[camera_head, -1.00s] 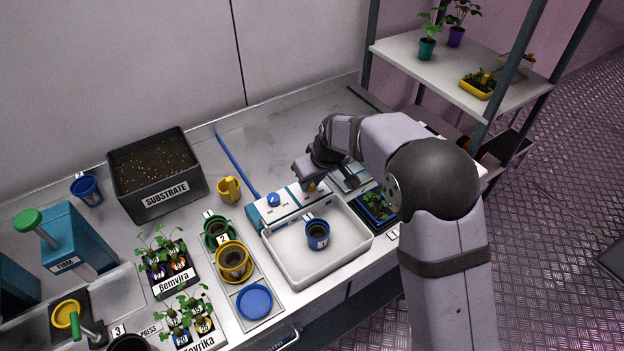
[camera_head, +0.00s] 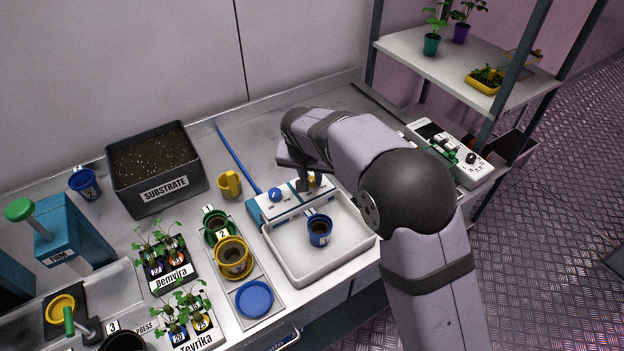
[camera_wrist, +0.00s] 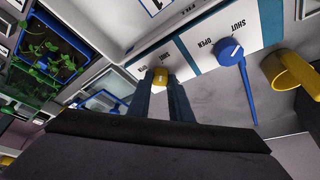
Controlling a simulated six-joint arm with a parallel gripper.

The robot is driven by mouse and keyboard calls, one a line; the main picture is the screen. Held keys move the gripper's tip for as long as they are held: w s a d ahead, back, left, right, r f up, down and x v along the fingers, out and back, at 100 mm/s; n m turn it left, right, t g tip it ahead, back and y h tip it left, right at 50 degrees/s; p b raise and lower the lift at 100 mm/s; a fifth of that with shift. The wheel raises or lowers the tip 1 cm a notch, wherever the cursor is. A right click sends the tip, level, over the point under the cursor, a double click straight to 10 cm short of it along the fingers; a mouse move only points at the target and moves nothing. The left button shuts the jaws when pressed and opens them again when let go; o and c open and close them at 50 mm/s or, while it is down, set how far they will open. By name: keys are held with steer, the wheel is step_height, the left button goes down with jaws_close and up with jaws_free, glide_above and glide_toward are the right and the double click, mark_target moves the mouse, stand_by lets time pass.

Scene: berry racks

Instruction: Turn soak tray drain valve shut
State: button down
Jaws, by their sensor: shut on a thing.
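The soak tray (camera_head: 290,281) is a white basin on the bench, with a white and blue valve panel (camera_head: 296,212) along its back edge. A yellow knob (camera_wrist: 160,72) on the panel has SHUT and OPEN marks beside it in the wrist view. My gripper (camera_wrist: 159,86) is shut on this knob, one dark blue finger on each side. In the head view the knob (camera_head: 313,181) is partly covered by my gripper (camera_head: 306,186). A blue knob (camera_wrist: 228,51) with its own SHUT and OPEN marks sits on the same panel. I cannot clearly read the yellow knob's pointer.
A blue pot (camera_head: 319,231) stands in the tray. Seedling trays (camera_wrist: 50,55) are close by on the other side. The bench behind the panel is mostly clear.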

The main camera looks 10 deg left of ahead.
stand_by(0.4)
steer(key=c, duration=1.6)
jaws_free()
steer(key=b+v, duration=0.2)
steer(key=v, duration=0.5)
steer(key=shift+s+r, duration=0.1)
steer(key=shift+r, duration=0.1)
